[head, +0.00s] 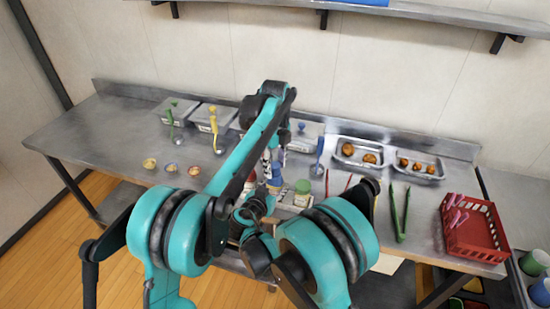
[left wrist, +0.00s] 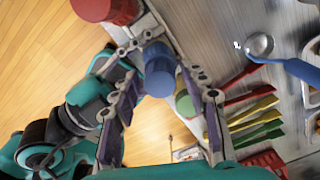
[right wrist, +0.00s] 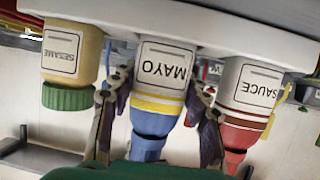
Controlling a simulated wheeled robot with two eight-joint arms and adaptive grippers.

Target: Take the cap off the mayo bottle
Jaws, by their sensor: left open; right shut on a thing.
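The mayo bottle (right wrist: 165,72) stands in the middle of the right wrist view, upside down in that picture, with a white label, yellow band and blue cap (right wrist: 150,148). My right gripper (right wrist: 159,80) is shut on the bottle's body, one finger on each side. In the left wrist view the blue cap (left wrist: 159,76) lies between the fingers of my open left gripper (left wrist: 163,72). Whether a finger touches the cap is unclear. The cap is still on the bottle. In the head view my arms partly hide the bottle, and the blue cap shows small (head: 275,181).
A sesame bottle with a green cap (right wrist: 67,97) and a sauce bottle with a red cap (right wrist: 234,158) stand close on either side. Coloured tongs (left wrist: 255,110) and a ladle (left wrist: 260,46) lie nearby. A red basket (head: 474,232) is at the table's right end.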

